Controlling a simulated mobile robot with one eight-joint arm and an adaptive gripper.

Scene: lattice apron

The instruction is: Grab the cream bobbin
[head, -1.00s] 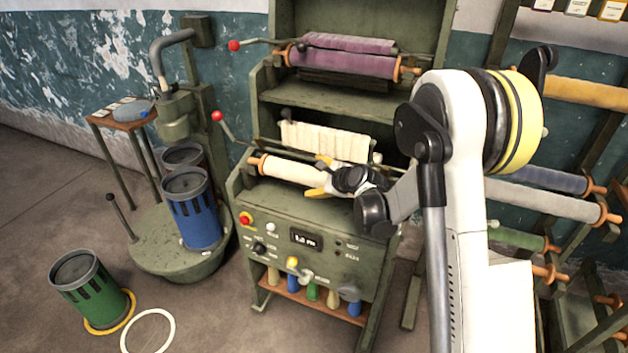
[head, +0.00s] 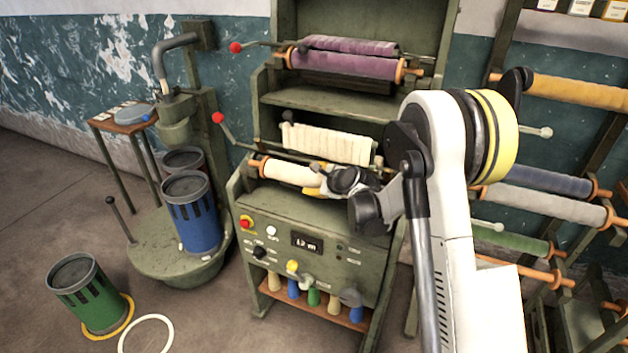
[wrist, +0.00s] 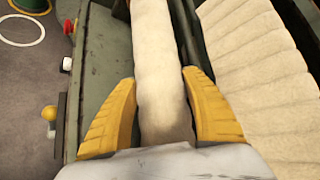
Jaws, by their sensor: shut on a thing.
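The cream bobbin (head: 285,171) is a long, pale roll with an orange end on its left. It lies across the lower front of the green machine (head: 290,217). My gripper (head: 318,182) is at the roll's middle-right part, with its yellow fingers on either side. In the wrist view the bobbin (wrist: 157,70) runs up between the two yellow fingers of my gripper (wrist: 160,80), which is shut on it. In the head view my gripper and wrist hide the bobbin's right end.
A pleated cream cloth web (head: 330,144) hangs just behind the bobbin. A purple roll (head: 345,65) sits on the machine above. A red-knobbed lever (head: 218,118) rises at left. A rack with coloured rolls (head: 560,180) stands at right. Blue (head: 192,215) and green (head: 90,295) cans stand at left.

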